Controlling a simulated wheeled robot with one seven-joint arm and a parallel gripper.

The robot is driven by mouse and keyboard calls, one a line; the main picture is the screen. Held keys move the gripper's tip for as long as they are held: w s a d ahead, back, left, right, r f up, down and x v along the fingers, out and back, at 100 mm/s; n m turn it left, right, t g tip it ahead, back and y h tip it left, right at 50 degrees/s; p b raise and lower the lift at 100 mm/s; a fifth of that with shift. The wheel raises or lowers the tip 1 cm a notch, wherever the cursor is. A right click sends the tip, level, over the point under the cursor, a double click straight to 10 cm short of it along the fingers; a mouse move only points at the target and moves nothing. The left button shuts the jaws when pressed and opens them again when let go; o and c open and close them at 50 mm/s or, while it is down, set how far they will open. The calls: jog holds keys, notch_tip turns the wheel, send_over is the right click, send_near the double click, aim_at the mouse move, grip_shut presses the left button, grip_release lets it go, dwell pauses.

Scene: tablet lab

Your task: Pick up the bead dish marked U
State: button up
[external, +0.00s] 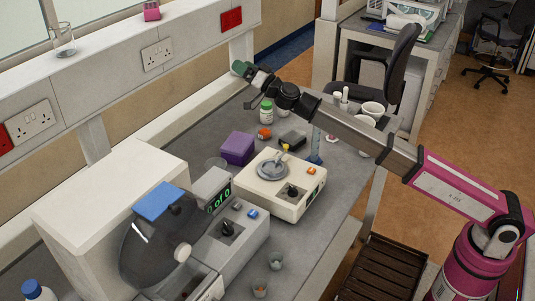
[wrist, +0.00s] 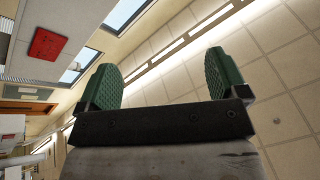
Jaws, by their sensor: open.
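Two small grey cups that may be bead dishes stand at the front of the bench: one cup (external: 276,261), and a nearer cup (external: 260,290) with something orange in it. No letter U can be read on either. My gripper (external: 240,69) is far from both, raised above the back of the bench near the wall. In the wrist view my gripper (wrist: 164,72) shows two green fingers wide apart with nothing between them. That view faces the ceiling and windows, and no dish shows in it.
A machine with a round dark cover (external: 160,245) and a cream device with a round pan (external: 272,171) stand on the bench. A purple box (external: 237,148), a green-capped bottle (external: 266,111) and white cups (external: 373,109) stand farther back. Bare bench lies right of the small cups.

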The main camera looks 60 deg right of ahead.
jog(key=w+d+n, duration=0.2)
jog(key=d+n, duration=0.1)
jog(key=d, duration=0.9)
jog(key=n+g+y, duration=0.1)
jog(key=n+y, duration=0.2)
send_over(265, 130)
jog(key=w+d, duration=0.1)
jog(key=w, duration=0.1)
jog(key=f, duration=0.1)
notch_tip(265, 130, down, 23)
jog(key=w+a+n+g+y, duration=0.2)
jog(key=a+n+g+y, duration=0.1)
jog(key=n+g, duration=1.05)
jog(key=s+d+f+g+h, duration=0.1)
jog(key=f+g, duration=0.1)
jog(key=s+d+f+g+h, duration=0.1)
jog(key=f+g, duration=0.1)
jog(key=s+d+f+g, duration=0.2)
jog(key=shift+s+f+g+h, duration=0.1)
jog(key=shift+f+g+h, duration=0.15)
jog(key=shift+f+h, duration=0.15)
jog(key=shift+f, duration=0.15)
jog(key=shift+x, duration=2.4)
jog(key=shift+s, duration=0.1)
jog(key=c, duration=1)
